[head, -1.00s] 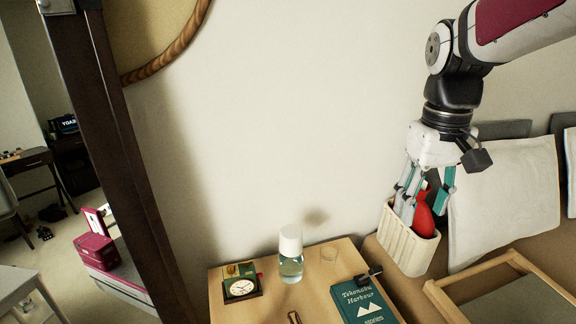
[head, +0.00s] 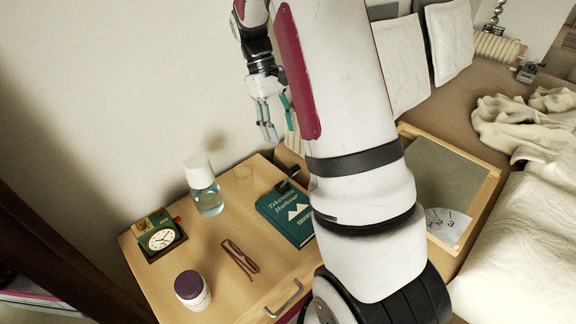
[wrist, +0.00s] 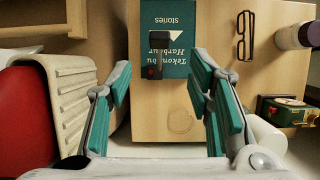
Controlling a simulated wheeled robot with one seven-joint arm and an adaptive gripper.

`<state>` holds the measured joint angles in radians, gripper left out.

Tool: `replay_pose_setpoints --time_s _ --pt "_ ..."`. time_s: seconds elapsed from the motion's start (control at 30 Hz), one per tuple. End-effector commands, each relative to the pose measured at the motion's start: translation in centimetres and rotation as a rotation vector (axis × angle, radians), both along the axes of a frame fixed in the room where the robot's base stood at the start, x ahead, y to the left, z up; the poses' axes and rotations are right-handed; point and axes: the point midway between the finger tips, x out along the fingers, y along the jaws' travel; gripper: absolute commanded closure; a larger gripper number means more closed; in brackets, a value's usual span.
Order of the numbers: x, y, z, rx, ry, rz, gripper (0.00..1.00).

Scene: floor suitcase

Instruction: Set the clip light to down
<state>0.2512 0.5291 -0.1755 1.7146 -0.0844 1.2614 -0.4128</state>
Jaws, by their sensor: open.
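The clip light is a small black bar (head: 288,181) at the upper edge of the teal book (head: 285,218) on the wooden nightstand. In the wrist view the clip light (wrist: 158,50) lies over the book cover (wrist: 182,62), with a small red spot near its lower end. My gripper (head: 279,122) is open and empty, above and behind the book near the wall. In the wrist view the clip light shows between and beyond my open fingers (wrist: 160,84), apart from them. My arm hides the book's right part in the head view.
A clear bottle with white cap (head: 204,188), a clock (head: 160,239), a purple-lidded jar (head: 192,291) and glasses (head: 240,258) stand or lie on the nightstand. A ribbed cream basket (wrist: 68,92) with a red object (wrist: 24,122) is beside my left finger. A wood-framed tray (head: 478,210) is right.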

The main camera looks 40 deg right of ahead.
Motion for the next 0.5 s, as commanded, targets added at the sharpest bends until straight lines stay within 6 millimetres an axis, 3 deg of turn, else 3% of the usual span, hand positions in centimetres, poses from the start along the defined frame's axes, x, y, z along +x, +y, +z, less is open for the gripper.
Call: replay_pose_setpoints --time_s 0.3,0.5 --pt "-2.5 0.0 -6.0 0.001 0.003 0.0 0.53" --pt "-3.6 -0.1 -8.8 0.001 0.002 0.0 0.53"
